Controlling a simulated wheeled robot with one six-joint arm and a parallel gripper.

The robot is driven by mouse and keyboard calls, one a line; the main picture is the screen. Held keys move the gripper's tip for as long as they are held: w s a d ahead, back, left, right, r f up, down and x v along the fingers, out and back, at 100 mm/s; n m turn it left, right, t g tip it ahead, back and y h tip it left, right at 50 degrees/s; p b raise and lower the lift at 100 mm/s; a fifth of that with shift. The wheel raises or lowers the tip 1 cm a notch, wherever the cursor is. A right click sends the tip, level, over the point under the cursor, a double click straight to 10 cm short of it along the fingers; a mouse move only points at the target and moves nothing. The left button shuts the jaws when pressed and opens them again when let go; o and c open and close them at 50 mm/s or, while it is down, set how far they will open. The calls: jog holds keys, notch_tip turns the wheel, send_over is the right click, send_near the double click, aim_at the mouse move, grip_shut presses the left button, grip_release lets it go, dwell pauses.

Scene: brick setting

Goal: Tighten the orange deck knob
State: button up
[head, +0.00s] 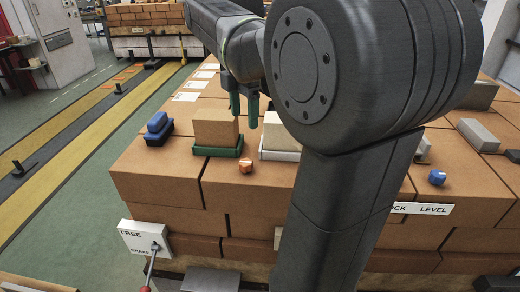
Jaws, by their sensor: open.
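The orange deck knob (245,166) is small and sits on the brown brick deck (150,180), near its front edge, in the head view. My gripper (244,112) has green fingers that point down and stand apart, open. Nothing shows between the fingers. My arm hides part of the deck to the right of the knob.
A tan block (215,133) in a green tray (218,152) stands just behind the knob. A white tray (279,153) is to its right, a blue block (157,122) to its left. A blue knob (437,177) is at right. A FREE/BRAKE lever panel (140,238) is on the front.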

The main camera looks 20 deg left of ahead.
aim_at(246, 162)
notch_tip(246, 162, down, 13)
jog(key=shift+s+f, duration=0.15)
jog(key=shift+f, duration=0.05)
dwell(0.3)
jog(key=c, duration=1)
jog(key=shift+o, duration=0.2)
